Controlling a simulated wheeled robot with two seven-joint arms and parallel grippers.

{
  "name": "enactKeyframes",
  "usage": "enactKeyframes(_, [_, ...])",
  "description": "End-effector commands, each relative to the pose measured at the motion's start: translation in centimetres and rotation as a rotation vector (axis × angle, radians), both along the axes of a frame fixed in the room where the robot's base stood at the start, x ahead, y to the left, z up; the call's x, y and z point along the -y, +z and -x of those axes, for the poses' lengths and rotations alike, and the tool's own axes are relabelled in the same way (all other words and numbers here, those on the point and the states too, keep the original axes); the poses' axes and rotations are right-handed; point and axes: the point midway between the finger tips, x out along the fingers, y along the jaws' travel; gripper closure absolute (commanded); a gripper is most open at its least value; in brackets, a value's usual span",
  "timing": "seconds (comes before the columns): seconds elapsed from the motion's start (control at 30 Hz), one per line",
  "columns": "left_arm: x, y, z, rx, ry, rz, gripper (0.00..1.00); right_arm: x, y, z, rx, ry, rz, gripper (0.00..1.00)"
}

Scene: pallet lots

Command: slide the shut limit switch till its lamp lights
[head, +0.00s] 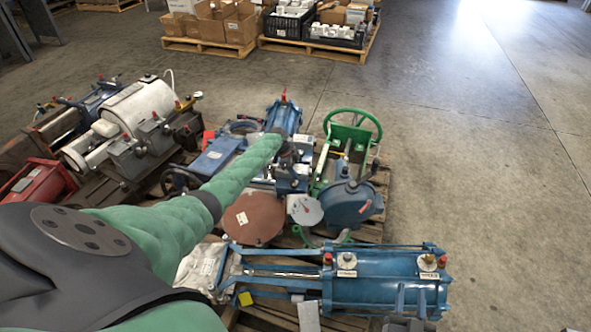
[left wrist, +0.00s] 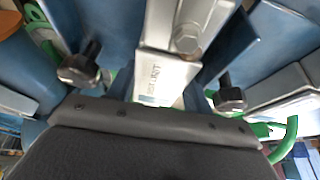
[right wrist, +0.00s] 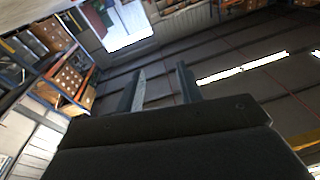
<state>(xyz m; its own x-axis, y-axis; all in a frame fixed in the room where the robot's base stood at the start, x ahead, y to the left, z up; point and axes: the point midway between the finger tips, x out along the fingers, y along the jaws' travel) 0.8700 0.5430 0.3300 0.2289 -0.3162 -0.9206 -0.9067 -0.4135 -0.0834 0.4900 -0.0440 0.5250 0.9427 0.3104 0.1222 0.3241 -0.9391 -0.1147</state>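A silver switch block (left wrist: 160,70) with a bolt head and a partly readable label, seemingly ending in "LIMIT", fills the middle of the left wrist view. My left gripper (left wrist: 160,92) is right at it, around its near end; I cannot tell whether the fingers touch it. In the head view my left gripper (head: 287,152) is over a blue and silver actuator (head: 287,180), and the arm hides part of it. I cannot make out a lit lamp on the block.
A blue cylinder actuator (head: 385,275) with small lamps and tags lies in front. A green-wheeled valve (head: 345,140) stands right of my left gripper. Grey and red machines (head: 130,120) crowd the left. Pallets with boxes (head: 210,45) are behind. Floor at right is clear.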

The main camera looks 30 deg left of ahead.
Motion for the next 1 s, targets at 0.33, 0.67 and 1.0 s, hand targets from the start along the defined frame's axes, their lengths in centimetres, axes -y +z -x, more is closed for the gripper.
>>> enactKeyframes(0.33, [-0.1,0.0,-0.2,0.001,0.000,0.000,0.90,0.1,1.3,-0.1,0.049,-0.004,-0.010,0.64])
enactKeyframes(0.67, [-0.3,0.1,-0.7,0.002,0.001,0.000,0.90,0.7,9.9,0.1,0.306,-0.022,-0.073,0.64])
enactKeyframes(1.0, [-0.4,0.2,-0.8,0.002,0.001,0.000,0.90,0.8,11.1,0.3,0.344,-0.025,-0.081,0.64])
